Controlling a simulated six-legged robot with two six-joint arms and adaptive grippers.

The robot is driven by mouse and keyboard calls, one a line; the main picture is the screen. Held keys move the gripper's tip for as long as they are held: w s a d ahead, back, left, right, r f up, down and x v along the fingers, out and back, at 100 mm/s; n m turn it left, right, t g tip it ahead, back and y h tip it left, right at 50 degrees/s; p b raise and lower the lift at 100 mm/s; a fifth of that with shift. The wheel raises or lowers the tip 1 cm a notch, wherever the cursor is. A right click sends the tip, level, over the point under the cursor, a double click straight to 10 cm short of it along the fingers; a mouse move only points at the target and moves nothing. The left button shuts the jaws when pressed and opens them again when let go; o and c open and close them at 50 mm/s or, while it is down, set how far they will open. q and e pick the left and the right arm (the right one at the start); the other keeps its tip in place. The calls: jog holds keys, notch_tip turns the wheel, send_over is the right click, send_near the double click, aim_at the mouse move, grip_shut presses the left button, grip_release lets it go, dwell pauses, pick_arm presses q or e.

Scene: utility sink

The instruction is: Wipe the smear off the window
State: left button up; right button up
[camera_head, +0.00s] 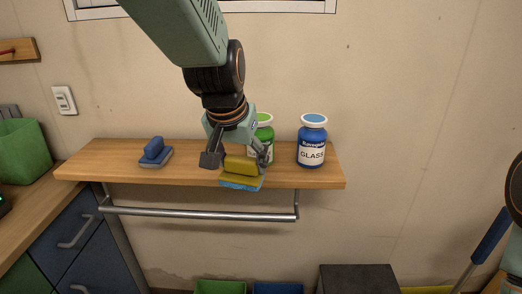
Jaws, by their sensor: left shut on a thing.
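My left gripper (238,160) reaches down from the top of the view and is shut on a yellow sponge with a handle-like top and a light blue underside (241,182). It holds the sponge at the front edge of the wooden shelf; I cannot tell whether the sponge touches the shelf. Only the lower white frame of the window (277,7) shows at the top edge, and no smear is visible. A blue bottle labelled GLASS (312,145) stands upright on the shelf, right of the gripper. A green bottle (265,133) stands behind the gripper, partly hidden. My right gripper is out of view.
A blue sponge with a grip (155,152) lies on the left part of the wooden shelf (110,160). A metal rail (200,213) runs below the shelf. A green bin (22,148) stands on the left counter. The wall between shelf and window is bare.

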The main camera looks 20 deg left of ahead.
pick_arm(q)
jog(key=w+r+p, duration=0.1)
jog(key=w+a+r+p, duration=0.1)
jog(key=w, duration=0.1)
jog(key=shift+r+t, duration=0.3)
jog(key=shift+t, duration=0.1)
jog(key=w+a+r+n+t+p, duration=0.1)
jog(key=w+a+r+t+p, duration=0.25)
jog(key=r, duration=0.45)
jog(key=w+a+r+n+t+y+p, duration=0.1)
jog(key=w+a+r+t+p, duration=0.3)
jog(key=r, duration=0.4)
jog(key=w+a+r+n+t+p, duration=0.1)
jog(key=w+a+r+t+p, duration=0.3)
jog(key=r, duration=0.5)
jog(key=s+a+r+n+t+y+p, duration=0.25)
jog(key=a+r, duration=0.25)
jog(key=r, duration=0.3)
jog(key=s+a+r+n+t+y+p, duration=0.1)
jog(key=s+a+r+t+y+p, duration=0.1)
jog(key=a+r+y+p, duration=0.4)
jog(key=shift+w+a+r+h+b, duration=0.1)
jog(key=shift+w+r+h+b, duration=0.25)
jog(key=shift+w, duration=0.6)
jog(key=shift+w+r+h+b, duration=0.15)
jog(key=shift+w+h, duration=0.25)
jog(key=shift+w, duration=0.5)
jog(key=shift+w+a+r+h+b, duration=0.15)
jog(key=shift+w+h+b, duration=0.2)
jog(key=shift+w, duration=0.6)
